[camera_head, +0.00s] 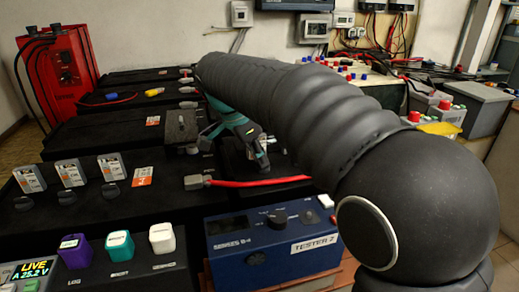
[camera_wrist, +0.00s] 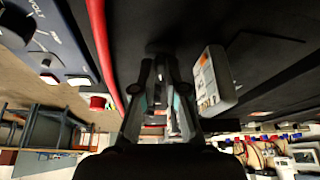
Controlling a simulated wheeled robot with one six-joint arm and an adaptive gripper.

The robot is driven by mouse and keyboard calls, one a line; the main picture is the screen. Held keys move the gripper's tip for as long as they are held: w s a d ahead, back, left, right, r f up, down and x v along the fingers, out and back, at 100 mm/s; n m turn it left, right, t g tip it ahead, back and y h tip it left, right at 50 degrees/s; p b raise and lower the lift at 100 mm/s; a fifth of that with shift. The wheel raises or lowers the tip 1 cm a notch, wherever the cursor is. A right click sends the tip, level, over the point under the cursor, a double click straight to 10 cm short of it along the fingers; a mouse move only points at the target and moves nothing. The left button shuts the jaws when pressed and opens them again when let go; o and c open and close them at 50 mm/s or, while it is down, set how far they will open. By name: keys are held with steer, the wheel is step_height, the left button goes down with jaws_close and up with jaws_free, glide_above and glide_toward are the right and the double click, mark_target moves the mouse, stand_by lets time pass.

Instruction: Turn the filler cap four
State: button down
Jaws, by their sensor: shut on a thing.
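My gripper (camera_head: 260,160) points down onto the black battery top, right of centre in the head view, with my arm crossing in front. In the wrist view my gripper's fingers (camera_wrist: 160,65) are closed around a small dark cap (camera_wrist: 159,47) on the black surface. A pale tag block with an orange label (camera_wrist: 213,78) stands right beside it. The cap's number cannot be read, and the fingers hide most of it. Three other dark round caps, the left (camera_head: 29,200), middle (camera_head: 67,197) and right (camera_head: 110,190), sit in front of upright grey tags at the left.
A red cable (camera_head: 255,182) with a grey lug (camera_head: 197,182) lies in front of my gripper; it passes close on the left in the wrist view. A blue tester (camera_head: 270,240) and purple, green and white blocks (camera_head: 118,245) stand in front. A red charger (camera_head: 62,70) stands back left.

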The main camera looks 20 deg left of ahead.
steer(key=shift+m+g+p, duration=0.3)
steer(key=shift+m+p, duration=0.25)
steer(key=shift+m, duration=0.45)
steer(key=c, duration=1.2)
jaws_free()
steer(key=v, duration=1.2)
steer(key=shift+w+a+f, duration=0.1)
steer(key=shift+w+a, duration=0.05)
steer(key=shift+a, duration=0.15)
